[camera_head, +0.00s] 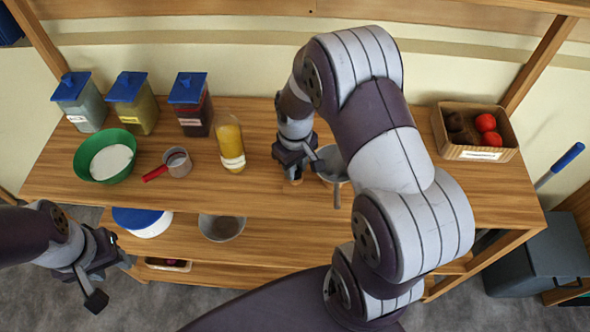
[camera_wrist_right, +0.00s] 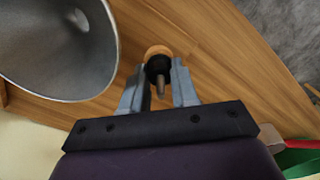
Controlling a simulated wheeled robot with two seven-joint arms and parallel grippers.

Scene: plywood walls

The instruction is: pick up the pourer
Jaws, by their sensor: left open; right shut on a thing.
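The pourer (camera_wrist_right: 158,66) is a small piece with a tan, cork-like base, a black collar and a thin metal spout. In the right wrist view it sits between the fingers of my right gripper (camera_wrist_right: 158,85), which is shut on it. In the head view my right gripper (camera_head: 297,168) is low over the middle of the wooden table, and only a bit of the tan part shows below its fingers. I cannot tell whether the pourer touches the table. My left gripper (camera_head: 110,282) is open and empty, at the lower left, off the table's front edge.
A grey metal vessel (camera_wrist_right: 55,45) stands close beside my right gripper. A yellow bottle (camera_head: 229,145), red-handled cup (camera_head: 177,161), green bowl (camera_head: 83,156) and blue-lidded jars (camera_head: 190,103) are to the left. A crate (camera_head: 449,151) is at the right.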

